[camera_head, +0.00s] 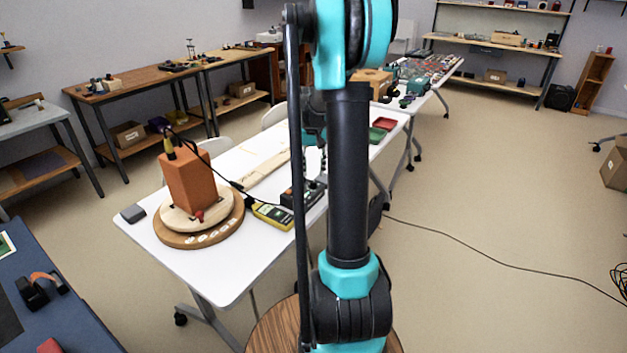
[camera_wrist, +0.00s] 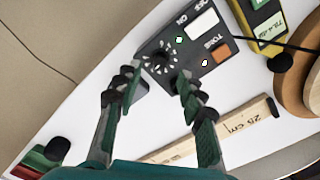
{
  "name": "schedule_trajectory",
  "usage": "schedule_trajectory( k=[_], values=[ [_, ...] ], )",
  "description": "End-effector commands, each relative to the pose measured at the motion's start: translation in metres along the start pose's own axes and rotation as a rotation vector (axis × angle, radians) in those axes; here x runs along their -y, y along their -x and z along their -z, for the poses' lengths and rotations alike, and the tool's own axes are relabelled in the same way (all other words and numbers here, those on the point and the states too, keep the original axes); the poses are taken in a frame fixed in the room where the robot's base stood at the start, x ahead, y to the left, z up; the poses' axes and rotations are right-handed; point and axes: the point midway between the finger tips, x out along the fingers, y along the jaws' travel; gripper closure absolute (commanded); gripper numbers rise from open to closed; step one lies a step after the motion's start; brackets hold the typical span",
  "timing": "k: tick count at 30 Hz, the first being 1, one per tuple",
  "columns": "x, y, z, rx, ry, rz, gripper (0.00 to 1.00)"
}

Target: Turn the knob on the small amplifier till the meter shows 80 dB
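The yellow-green sound meter (camera_wrist: 264,22) shows what looks like 78.4 dB. In the head view the meter (camera_head: 271,216) lies beside the speaker, and the amplifier (camera_head: 287,198) is partly hidden by my arm.
An orange speaker (camera_head: 188,182) stands on a round wooden turntable (camera_head: 207,238) on the white table (camera_head: 175,262). A wooden ruler (camera_wrist: 235,122) lies near the amplifier. A black cable crosses the meter's edge. A small grey box (camera_head: 133,213) lies at the table's left corner.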

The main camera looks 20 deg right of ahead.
Motion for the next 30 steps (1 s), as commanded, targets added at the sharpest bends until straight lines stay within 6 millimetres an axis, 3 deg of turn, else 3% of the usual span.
schedule_trajectory(
  k=[3,9,21,30],
  values=[
    [0.000,-0.021,0.000,0.000,0.000,0.000,0.60],
    [0.000,-0.042,0.000,0.000,0.000,0.000,0.60],
    [0.000,-0.047,0.000,0.000,0.000,0.000,0.62],
    [0.000,-0.047,0.000,0.000,0.000,0.000,0.99]
  ],
)
